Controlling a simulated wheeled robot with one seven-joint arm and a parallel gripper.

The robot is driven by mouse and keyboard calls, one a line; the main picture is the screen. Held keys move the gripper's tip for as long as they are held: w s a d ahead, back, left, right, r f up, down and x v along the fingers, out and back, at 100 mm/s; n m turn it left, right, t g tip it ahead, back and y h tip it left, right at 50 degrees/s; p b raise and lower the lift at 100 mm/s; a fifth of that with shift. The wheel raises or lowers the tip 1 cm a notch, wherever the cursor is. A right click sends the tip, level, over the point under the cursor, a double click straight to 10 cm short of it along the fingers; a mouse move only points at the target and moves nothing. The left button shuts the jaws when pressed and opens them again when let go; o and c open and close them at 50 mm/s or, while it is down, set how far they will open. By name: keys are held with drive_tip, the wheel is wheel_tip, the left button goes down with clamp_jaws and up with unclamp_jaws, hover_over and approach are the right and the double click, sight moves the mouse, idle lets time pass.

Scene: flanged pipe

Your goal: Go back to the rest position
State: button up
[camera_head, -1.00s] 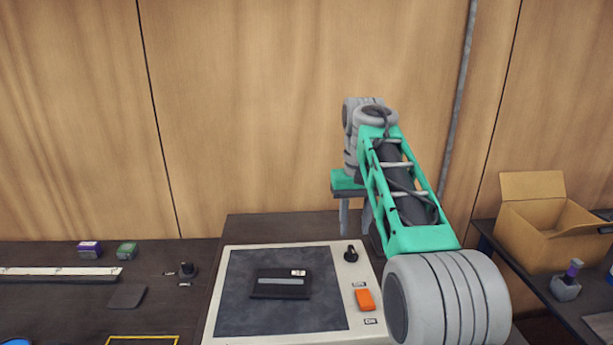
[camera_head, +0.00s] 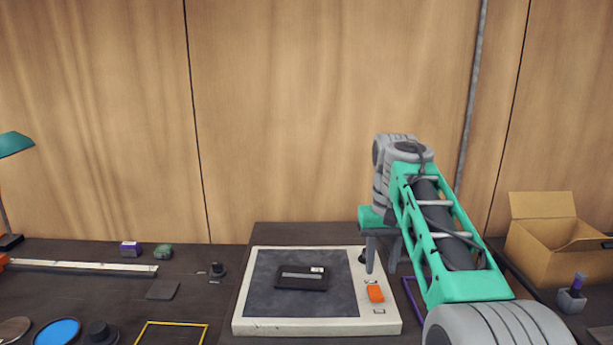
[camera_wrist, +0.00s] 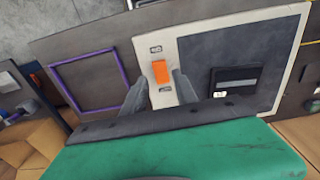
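My gripper (camera_head: 382,260) hangs fingers down over the right side of a pale panel (camera_head: 300,327) in the head view. In the wrist view my gripper (camera_wrist: 158,92) has its two fingers apart with nothing between them. An orange switch (camera_head: 375,293) on the panel shows below the gripper; in the wrist view the switch (camera_wrist: 161,71) appears between and beyond the fingertips. A black box (camera_head: 302,283) with a grey stripe and white label lies on the panel's dark pad. A black knob (camera_head: 362,257) is partly hidden by a finger.
A purple frame (camera_wrist: 88,82) lies beside the panel. An open cardboard box (camera_head: 548,250) and a grey holder (camera_head: 571,300) stand at the right. A purple block (camera_head: 131,249), a green block (camera_head: 163,251), a long pale strip (camera_head: 84,266) and a yellow frame (camera_head: 172,324) lie left.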

drive_tip(key=s+f+t, duration=0.1)
drive_tip(key=s+f, duration=0.7)
drive_tip(key=s, duration=0.3)
drive_tip(key=s+a+f+t, duration=0.1)
drive_tip(key=s+f+t, duration=0.1)
drive_tip(key=s+f, duration=0.6)
drive_tip(key=s, duration=0.3)
